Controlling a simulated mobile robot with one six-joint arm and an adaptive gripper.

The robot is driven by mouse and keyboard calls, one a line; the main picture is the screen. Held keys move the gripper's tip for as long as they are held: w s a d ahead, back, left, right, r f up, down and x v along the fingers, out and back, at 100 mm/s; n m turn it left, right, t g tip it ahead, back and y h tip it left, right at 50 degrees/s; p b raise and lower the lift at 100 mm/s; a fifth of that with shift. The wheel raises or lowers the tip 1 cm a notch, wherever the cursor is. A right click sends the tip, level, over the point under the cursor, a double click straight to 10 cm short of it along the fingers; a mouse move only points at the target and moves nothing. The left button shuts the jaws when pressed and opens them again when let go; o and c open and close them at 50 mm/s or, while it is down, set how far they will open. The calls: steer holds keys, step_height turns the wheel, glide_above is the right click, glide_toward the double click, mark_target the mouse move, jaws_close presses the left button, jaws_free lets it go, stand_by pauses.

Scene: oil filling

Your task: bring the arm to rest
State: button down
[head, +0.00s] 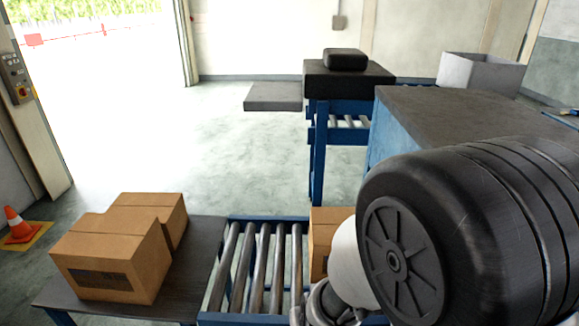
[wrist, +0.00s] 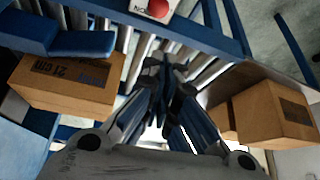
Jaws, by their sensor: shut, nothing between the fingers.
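My gripper (wrist: 168,65) is in the middle of the wrist view. Its dark fingers meet at the tips, shut and empty, above the metal rollers of a blue-framed conveyor. In the head view my arm fills the lower right, and the gripper's fingertips cannot be made out there.
A cardboard box (head: 320,232) is partly hidden behind my arm, beside the rollers (head: 262,262). More boxes (head: 115,262) stand on a dark table at left. A red button (wrist: 158,8) shows near the gripper. A blue cabinet (head: 405,135) stands at right. Open floor lies behind.

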steer(key=s+d+r, duration=0.5)
steer(key=s+r, duration=0.3)
steer(key=r, duration=0.2)
steer(key=s+d+r+m+g+h, duration=0.1)
steer(key=s+d+r, duration=0.4)
steer(key=s+r, duration=0.4)
step_height(320, 180, up, 2)
steer(key=shift+s+d+r, duration=0.1)
steer(key=shift+s+d, duration=0.15)
steer(key=shift+s, duration=0.05)
